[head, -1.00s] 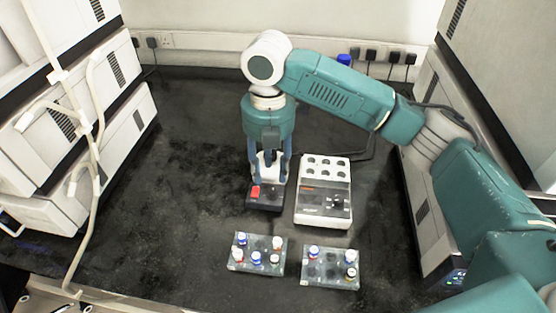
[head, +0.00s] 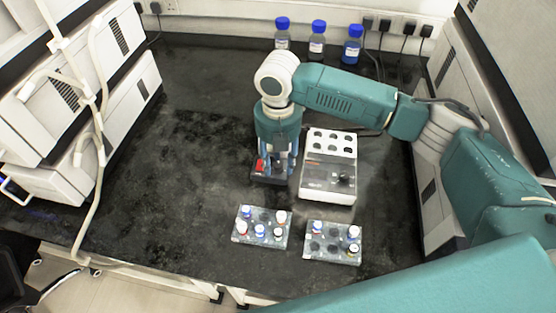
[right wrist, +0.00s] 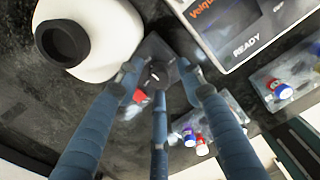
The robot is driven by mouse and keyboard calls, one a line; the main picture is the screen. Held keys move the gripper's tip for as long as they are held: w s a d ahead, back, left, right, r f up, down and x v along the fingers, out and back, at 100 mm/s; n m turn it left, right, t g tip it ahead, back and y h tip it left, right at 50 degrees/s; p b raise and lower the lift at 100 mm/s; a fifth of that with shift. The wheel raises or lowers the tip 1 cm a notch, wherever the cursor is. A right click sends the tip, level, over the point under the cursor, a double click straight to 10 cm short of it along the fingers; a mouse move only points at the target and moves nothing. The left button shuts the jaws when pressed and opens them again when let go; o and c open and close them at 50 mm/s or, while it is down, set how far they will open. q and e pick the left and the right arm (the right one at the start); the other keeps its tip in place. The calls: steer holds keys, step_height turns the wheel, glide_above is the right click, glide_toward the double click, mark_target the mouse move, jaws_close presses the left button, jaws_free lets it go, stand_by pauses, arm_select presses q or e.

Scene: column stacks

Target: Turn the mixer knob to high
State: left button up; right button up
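The mixer stands on the dark bench with a black base (head: 262,180) and a red switch (head: 260,166). In the right wrist view its white body with a black cup (right wrist: 66,42) is at the upper left. The dark knob (right wrist: 156,76) with a light mark is on the black front panel, and the red switch (right wrist: 139,97) is beside it. My right gripper (right wrist: 160,84) points down over this panel. Its fingers are spread with the knob between their tips; contact cannot be told. In the head view the right gripper (head: 277,160) hides much of the mixer. My left gripper is not in view.
A white heating block (head: 328,183) stands close right of the mixer. Two vial racks (head: 262,228) (head: 333,243) sit in front. Blue-capped bottles (head: 317,42) stand at the back. White instruments (head: 105,125) line the left side. The bench left of the mixer is clear.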

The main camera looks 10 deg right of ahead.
steer(key=shift+f, duration=0.1)
jaws_close()
steer(key=shift+r+m+p, duration=0.2)
steer(key=shift+m+p, duration=0.1)
steer(key=shift+p, duration=0.55)
steer(key=m+p, duration=1.1)
steer(key=p, duration=0.3)
steer(key=shift+r, duration=0.1)
steer(key=m+p, duration=0.3)
steer(key=shift+m, duration=0.3)
steer(key=shift+f+m+p, duration=0.25)
steer(key=shift+m+p, duration=0.85)
steer(key=shift+m, duration=0.2)
steer(key=shift+w, duration=0.1)
